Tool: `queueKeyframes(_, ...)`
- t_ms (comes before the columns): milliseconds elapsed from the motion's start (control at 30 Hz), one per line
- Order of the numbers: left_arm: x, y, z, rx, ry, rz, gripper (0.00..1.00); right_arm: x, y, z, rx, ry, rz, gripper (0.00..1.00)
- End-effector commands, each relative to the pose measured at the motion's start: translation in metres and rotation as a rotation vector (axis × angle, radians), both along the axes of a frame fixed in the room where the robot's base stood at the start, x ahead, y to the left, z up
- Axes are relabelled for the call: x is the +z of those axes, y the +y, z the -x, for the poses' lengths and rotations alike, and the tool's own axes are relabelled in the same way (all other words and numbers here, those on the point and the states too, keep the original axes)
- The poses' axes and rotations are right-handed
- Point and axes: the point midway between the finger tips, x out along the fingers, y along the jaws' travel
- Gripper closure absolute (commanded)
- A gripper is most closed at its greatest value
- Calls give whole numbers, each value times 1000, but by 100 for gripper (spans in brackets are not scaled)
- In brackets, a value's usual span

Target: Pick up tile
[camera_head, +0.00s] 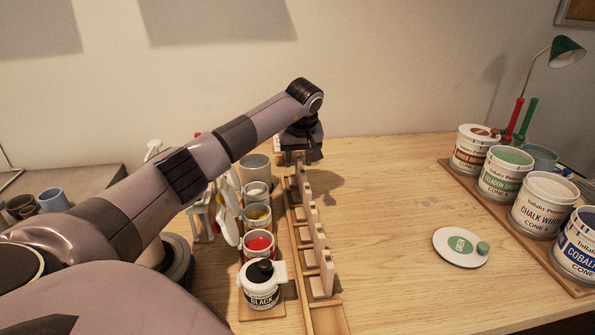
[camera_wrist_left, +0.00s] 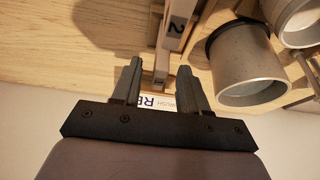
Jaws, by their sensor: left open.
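Several upright tan tiles stand in a row in a wooden rack (camera_head: 331,318) in the middle of the table. The near tile (camera_head: 325,263), a middle tile (camera_head: 311,227) and a far tile (camera_head: 305,188) show small dark marks on top. My left gripper (camera_head: 302,158) is over the far end of this row, pointing down. In the left wrist view its two fingers (camera_wrist_left: 158,75) are apart with nothing gripped. A tile-like piece marked "2" (camera_wrist_left: 177,27) shows just beyond the fingertips. My right gripper is not in view.
A grey cup (camera_wrist_left: 240,62) is close beside the fingers. Large glaze tubs (camera_head: 542,207) stand at right.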

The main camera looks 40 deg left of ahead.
Motion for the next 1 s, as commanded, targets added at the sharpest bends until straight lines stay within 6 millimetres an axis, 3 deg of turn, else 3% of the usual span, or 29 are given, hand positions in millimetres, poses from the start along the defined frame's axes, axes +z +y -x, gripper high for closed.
queueKeyframes(200, -23, 7, -6, 0, 1, 1, 56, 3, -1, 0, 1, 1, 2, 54)
queueKeyframes(467, -25, 8, -7, -1, 0, -1, 56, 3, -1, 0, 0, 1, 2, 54)
queueKeyframes(600, -25, 8, -7, -1, 0, -1, 99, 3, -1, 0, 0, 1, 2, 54)
queueKeyframes(1000, -22, 8, -7, 0, -2, -1, 100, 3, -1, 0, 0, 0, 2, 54)
